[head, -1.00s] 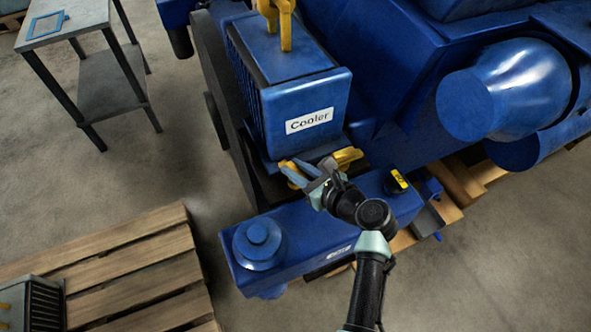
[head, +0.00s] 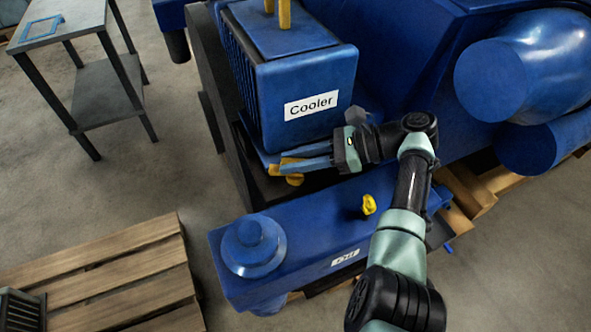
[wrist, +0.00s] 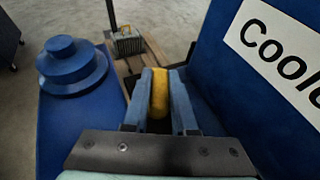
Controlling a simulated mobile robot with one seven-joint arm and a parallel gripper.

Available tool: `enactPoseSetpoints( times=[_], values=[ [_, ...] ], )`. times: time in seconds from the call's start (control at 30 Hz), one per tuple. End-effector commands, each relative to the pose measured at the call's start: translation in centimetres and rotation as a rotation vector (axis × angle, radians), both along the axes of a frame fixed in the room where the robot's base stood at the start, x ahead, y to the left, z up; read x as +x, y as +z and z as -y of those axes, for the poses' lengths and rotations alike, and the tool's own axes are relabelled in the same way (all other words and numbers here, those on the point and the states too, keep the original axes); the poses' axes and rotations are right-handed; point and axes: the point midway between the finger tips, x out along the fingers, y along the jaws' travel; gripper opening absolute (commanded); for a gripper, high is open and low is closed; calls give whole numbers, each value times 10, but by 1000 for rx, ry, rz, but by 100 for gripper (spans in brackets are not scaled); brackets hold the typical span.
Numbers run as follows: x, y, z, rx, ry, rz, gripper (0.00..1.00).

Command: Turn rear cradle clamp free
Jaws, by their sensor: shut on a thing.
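The blue cooler (head: 306,100), with a white "Cooler" label, sits on its mount at the engine's front. A yellow clamp (head: 290,179) is at the foot of the cooler, at its front left corner. My gripper (head: 277,163) reaches in from the right, low along the cooler's front face, with its blue-grey fingers on this clamp. In the wrist view the yellow clamp (wrist: 160,95) stands between the two fingers (wrist: 160,100), and they are shut on it. Its lower part is hidden by the gripper body. A second yellow clamp is not clearly visible behind my wrist.
A blue beam (head: 320,228) with a round stepped cap (head: 252,246) and a yellow part (head: 369,204) runs below my gripper. A yellow lifting piece (head: 284,14) stands on the cooler. A wooden pallet (head: 120,275) and a steel table (head: 62,42) are at left.

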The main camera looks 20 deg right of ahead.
Motion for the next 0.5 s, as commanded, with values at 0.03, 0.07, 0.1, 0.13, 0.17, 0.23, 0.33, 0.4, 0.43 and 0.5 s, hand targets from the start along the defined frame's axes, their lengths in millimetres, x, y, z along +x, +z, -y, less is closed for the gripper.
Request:
enactPoseSetpoints(
  times=[0.03,0.07,0.1,0.13,0.17,0.23,0.33,0.4,0.43,0.5],
  values=[
    [0,-5,1,-3,19,-2,0],
    [0,-5,1,-2,29,-2,0],
    [0,-4,1,-3,41,-2,0],
    [0,-4,1,-3,49,-3,0],
    [0,-4,0,-4,56,-2,0],
    [0,-3,1,-4,68,-4,0],
    [-1,-3,0,-4,79,-6,0],
    [-1,-3,0,-4,83,-6,0],
    [-1,-3,0,-4,84,-6,0],
    [-1,-2,0,-4,85,-6,0]
  ],
)
